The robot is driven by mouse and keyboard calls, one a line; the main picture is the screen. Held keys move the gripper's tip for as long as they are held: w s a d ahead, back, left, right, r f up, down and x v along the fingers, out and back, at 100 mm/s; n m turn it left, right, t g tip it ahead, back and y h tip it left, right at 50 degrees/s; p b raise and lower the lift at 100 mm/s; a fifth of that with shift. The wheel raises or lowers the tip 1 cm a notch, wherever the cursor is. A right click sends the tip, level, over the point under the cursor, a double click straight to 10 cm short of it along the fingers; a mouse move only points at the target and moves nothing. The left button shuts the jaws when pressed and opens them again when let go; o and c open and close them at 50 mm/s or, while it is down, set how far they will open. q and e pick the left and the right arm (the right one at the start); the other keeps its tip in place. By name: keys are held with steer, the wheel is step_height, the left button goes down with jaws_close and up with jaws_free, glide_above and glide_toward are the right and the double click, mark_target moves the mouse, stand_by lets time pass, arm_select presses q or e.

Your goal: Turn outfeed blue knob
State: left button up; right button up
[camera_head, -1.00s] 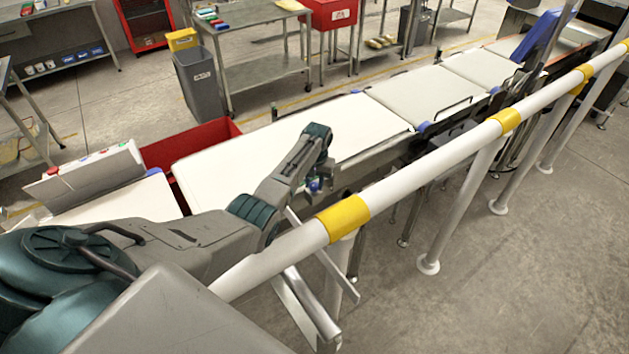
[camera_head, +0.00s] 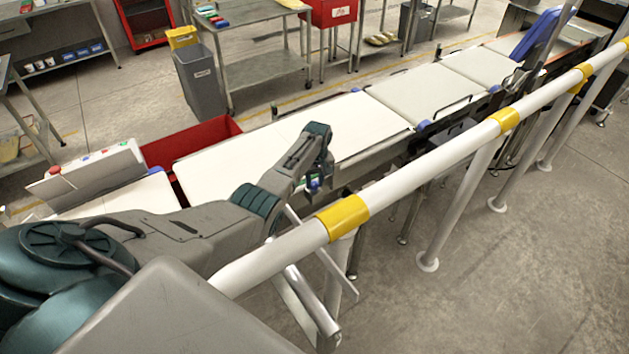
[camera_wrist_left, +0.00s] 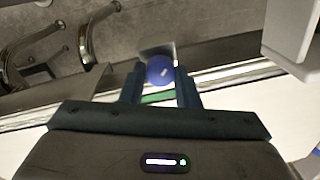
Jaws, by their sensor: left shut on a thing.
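The blue knob (camera_wrist_left: 158,68) sits at the belt's side edge, with a pale mark on its round face. In the left wrist view it lies between the two dark fingertips of my left gripper (camera_wrist_left: 160,80), which is shut on it. In the head view my left gripper (camera_head: 314,185) hangs at the near side of the white belt (camera_head: 250,150), and the knob is mostly hidden there by the fingers. A green strip shows between the fingers in the wrist view. My right gripper is not in view.
A white guard rail with yellow bands (camera_head: 415,185) runs along the near side, close to my left forearm. A red bin (camera_head: 195,140) stands behind the belt. A panel with coloured buttons (camera_head: 92,172) is at the left. Grey belt sections (camera_head: 430,92) continue to the far right.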

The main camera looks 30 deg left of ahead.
mark_target(316, 183)
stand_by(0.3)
arm_select(q)
steer(key=o, duration=1)
steer(key=shift+c, duration=0.2)
steer(key=shift+r, duration=0.1)
step_height(316, 183, up, 11)
steer(key=b, duration=0.3)
steer(key=shift+w+d+f, duration=0.15)
steer(key=shift+w+f, duration=0.05)
steer(key=shift+w, duration=0.05)
